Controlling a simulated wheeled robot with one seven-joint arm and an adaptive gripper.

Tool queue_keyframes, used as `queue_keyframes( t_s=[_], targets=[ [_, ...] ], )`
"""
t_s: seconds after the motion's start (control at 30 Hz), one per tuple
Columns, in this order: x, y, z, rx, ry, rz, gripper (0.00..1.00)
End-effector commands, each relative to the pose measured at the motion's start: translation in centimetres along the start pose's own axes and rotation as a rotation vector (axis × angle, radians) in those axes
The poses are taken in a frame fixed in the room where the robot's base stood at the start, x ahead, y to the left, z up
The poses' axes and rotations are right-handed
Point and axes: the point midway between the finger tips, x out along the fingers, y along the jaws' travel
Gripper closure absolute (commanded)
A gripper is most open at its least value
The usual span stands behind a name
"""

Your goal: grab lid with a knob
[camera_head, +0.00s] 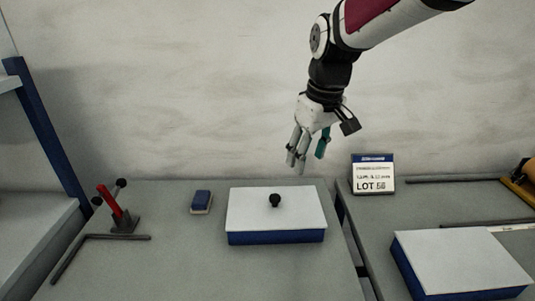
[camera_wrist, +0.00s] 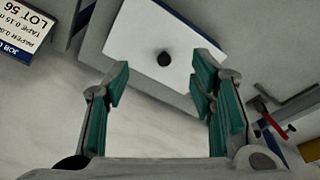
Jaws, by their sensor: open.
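The lid (camera_head: 252,212) is a flat white panel with a small black knob (camera_head: 275,200) at its middle. It sits on a low blue box (camera_head: 276,238) on the grey table. In the wrist view, the lid (camera_wrist: 140,32) and its knob (camera_wrist: 164,59) show ahead of the fingers. My gripper (camera_head: 308,160) is open and empty, in the air above and behind the box, apart from the knob. In the wrist view, the teal pads of my gripper (camera_wrist: 162,100) stand wide apart, with the knob beyond the gap between them.
A second white-topped blue box (camera_head: 460,262) without a visible knob is on the right table. A LOT sign (camera_head: 373,174) stands at that table's left end. A small blue block (camera_head: 201,202), a red-handled clamp (camera_head: 117,212) and an L-shaped bar (camera_head: 85,240) lie to the left.

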Motion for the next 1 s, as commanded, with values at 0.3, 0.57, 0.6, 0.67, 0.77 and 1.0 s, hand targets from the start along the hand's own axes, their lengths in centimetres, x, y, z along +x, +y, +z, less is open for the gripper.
queue_keyframes(
  t_s=[0.3,0.57,0.6,0.67,0.77,1.0],
  targets=[
    [7.0,-0.4,-7.0,-0.176,-0.035,-0.064,0.49],
    [10.0,-0.7,-7.7,-0.203,-0.041,-0.075,0.49],
    [10.7,-0.8,-7.7,-0.202,-0.041,-0.075,0.49],
    [11.9,-0.9,-7.6,-0.202,-0.041,-0.075,0.49],
    [13.8,-1.0,-7.5,-0.201,-0.041,-0.076,0.49],
    [16.5,-1.1,-7.4,-0.199,-0.039,-0.074,0.49]
  ],
)
